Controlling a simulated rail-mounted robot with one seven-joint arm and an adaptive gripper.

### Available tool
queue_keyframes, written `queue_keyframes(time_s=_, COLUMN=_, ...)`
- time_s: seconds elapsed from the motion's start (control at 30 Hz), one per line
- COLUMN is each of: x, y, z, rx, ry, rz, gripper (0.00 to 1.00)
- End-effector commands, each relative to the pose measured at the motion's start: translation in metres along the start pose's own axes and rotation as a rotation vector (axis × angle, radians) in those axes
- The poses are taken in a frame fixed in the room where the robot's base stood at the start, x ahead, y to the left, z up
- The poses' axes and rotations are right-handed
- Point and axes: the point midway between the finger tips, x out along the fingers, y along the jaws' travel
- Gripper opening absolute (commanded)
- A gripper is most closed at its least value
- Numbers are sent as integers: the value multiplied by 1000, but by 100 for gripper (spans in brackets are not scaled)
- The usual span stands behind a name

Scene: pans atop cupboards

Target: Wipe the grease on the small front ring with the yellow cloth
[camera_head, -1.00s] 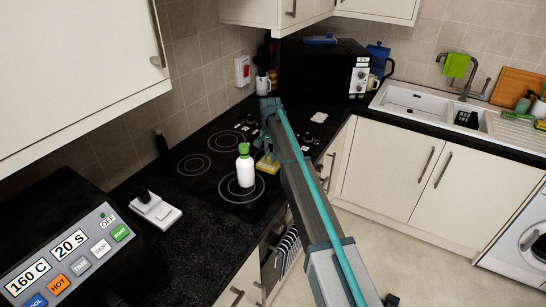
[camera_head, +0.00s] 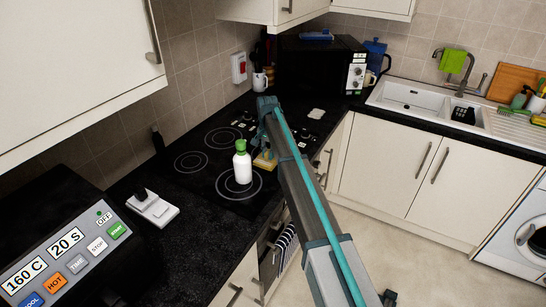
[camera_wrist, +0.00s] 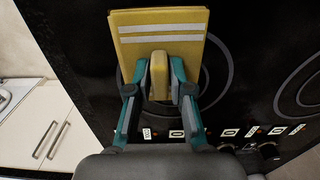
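The yellow cloth (camera_wrist: 205,22), with two pale stripes and a raised yellow grip, is held flat in my gripper (camera_wrist: 159,83). The fingers are shut on the grip from both sides. In the head view the cloth (camera_head: 265,160) shows low over the black hob, just right of the white bottle; my arm partly covers it. In the wrist view a ring (camera_wrist: 222,98) curves out from under the cloth, which hides most of it. I cannot tell whether the cloth touches the glass. No grease shows clearly.
The white bottle (camera_head: 242,163) with a green cap stands on the large front ring (camera_head: 237,197), close beside the cloth. Hob knobs (camera_wrist: 268,151) lie along one side. A microwave (camera_head: 318,68) and mug (camera_head: 259,83) stand behind. The left rear ring (camera_head: 191,162) is clear.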

Motion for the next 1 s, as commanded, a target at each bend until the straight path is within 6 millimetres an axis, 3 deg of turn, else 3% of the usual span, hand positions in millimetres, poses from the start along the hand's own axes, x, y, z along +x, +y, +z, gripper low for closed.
queue_keyframes(time_s=0.1, x=0, y=0, z=0, rx=0, ry=0, rz=0, gripper=0)
queue_keyframes(time_s=0.37, x=-2, y=0, z=0, rx=0, ry=0, rz=0, gripper=0)
queue_keyframes(time_s=1.0, x=-50, y=0, z=0, rx=0, ry=0, rz=0, gripper=0)
